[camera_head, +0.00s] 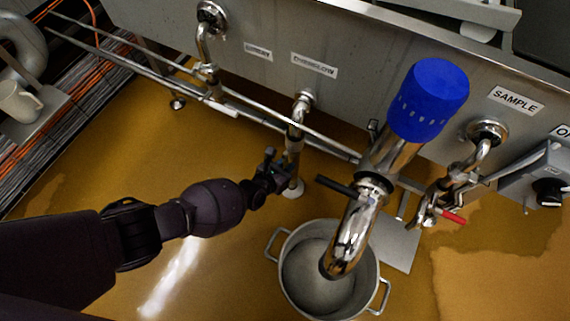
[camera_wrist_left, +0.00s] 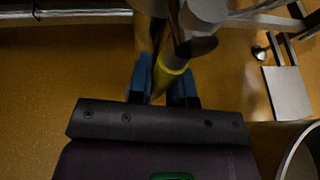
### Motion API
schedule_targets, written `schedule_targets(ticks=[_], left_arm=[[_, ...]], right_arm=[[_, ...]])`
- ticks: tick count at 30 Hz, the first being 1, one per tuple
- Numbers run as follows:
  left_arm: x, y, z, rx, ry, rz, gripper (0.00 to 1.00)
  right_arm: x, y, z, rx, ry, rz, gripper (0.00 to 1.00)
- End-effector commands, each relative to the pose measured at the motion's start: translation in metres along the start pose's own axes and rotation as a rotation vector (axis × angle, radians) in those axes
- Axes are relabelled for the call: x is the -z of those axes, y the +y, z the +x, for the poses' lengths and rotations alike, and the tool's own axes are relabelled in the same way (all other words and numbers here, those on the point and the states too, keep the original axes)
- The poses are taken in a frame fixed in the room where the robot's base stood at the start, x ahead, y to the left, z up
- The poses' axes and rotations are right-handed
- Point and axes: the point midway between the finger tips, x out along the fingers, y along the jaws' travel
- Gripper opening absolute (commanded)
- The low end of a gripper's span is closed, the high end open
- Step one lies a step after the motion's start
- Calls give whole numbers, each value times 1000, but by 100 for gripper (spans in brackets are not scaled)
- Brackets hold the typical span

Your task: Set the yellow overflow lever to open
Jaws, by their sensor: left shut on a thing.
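The yellow overflow lever (camera_wrist_left: 166,76) shows in the left wrist view between the two blue fingers of my left gripper (camera_wrist_left: 163,88), which is shut on it. In the head view my left gripper (camera_head: 271,171) reaches in from the left to the overflow pipe (camera_head: 297,132), below the OVERFLOW label (camera_head: 314,65). I cannot make out the lever in the head view; the gripper and the pipe cover that spot. The exact angle of the lever is hard to tell. My right gripper is in neither view.
A steel pot (camera_head: 290,250) stands on the floor under a large pipe with a blue cap (camera_head: 428,100). A black handle (camera_head: 337,186) sticks out close right of my gripper. A red-handled valve (camera_head: 453,217) hangs further right. Thin rails run along the tank front.

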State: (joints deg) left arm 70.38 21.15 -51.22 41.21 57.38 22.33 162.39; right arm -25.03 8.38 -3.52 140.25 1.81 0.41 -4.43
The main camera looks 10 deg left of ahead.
Motion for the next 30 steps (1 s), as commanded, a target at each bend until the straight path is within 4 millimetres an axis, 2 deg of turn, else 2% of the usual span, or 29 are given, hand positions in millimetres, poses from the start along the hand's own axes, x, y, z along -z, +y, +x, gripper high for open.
schedule_targets(ticks=[10, 11, 15, 25, 30], left_arm=[[-2, -3, 1, 2, -5, -10, 0], [-2, -3, 1, 2, -5, -10, 24], [-2, -2, 1, 2, -4, -8, 44], [-1, -1, -2, 0, -2, -5, 44], [-3, 1, -15, -1, -4, -4, 44]], right_arm=[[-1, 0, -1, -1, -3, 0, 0], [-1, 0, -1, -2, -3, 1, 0], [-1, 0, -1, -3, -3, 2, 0], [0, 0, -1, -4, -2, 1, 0], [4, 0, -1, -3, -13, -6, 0]])
